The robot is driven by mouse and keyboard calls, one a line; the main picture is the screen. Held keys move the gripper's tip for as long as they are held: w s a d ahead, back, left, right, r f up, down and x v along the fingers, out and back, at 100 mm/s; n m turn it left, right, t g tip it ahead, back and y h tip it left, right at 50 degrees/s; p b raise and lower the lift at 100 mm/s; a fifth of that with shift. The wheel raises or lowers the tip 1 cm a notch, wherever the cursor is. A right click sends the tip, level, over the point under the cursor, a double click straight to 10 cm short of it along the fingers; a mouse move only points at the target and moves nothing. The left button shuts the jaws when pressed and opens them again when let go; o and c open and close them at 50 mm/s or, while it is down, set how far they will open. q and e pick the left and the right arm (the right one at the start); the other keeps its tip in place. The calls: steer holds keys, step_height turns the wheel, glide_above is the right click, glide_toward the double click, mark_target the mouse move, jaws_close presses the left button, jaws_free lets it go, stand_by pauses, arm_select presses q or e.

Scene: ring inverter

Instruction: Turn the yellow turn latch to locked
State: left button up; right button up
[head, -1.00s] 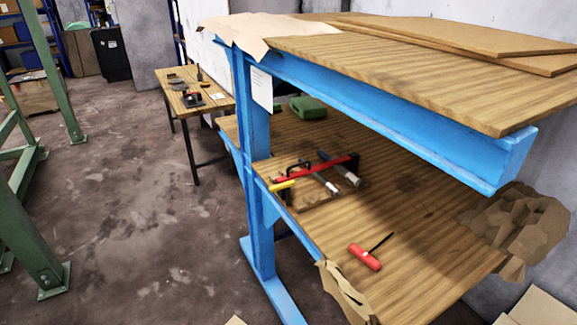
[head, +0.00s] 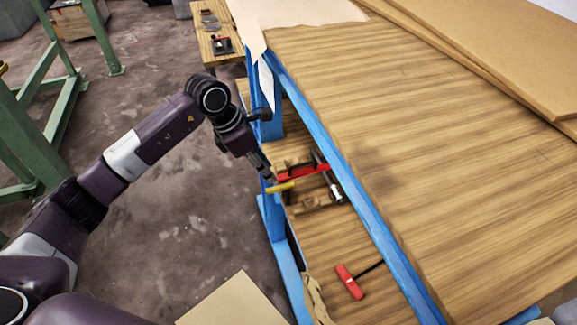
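The yellow turn latch (head: 281,187) is a small bar at the left edge of the lower wooden shelf, beside the blue frame. It lies roughly crosswise in the head view, its right end tilted slightly up. My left gripper (head: 268,177) comes down from the upper left, with its fingertips right at the latch's left part. The fingers are small and dark, so I cannot tell whether they are open or shut, or whether they touch the latch. My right gripper is out of view.
A red bar (head: 303,172) and a metal tool (head: 334,191) lie just right of the latch. A red T-handle tool (head: 350,282) lies nearer on the lower shelf. The blue rack beam (head: 345,195) and upper wooden top (head: 420,150) overhang from the right.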

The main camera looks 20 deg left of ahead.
mark_target(279, 187)
arm_select(q)
steer(key=shift+f, duration=0.25)
steer(key=x, duration=0.1)
steer(key=p+x, duration=0.2)
steer(key=shift+s+d+f, duration=0.1)
steer(key=shift+s+f, duration=0.15)
steer(key=shift+f, duration=0.05)
steer(key=shift+p+x, duration=0.3)
steer(key=shift+x, duration=0.9)
steer(key=shift+w+d+f, duration=0.15)
steer(key=shift+w+f, duration=0.1)
steer(key=shift+f, duration=0.15)
jaws_close()
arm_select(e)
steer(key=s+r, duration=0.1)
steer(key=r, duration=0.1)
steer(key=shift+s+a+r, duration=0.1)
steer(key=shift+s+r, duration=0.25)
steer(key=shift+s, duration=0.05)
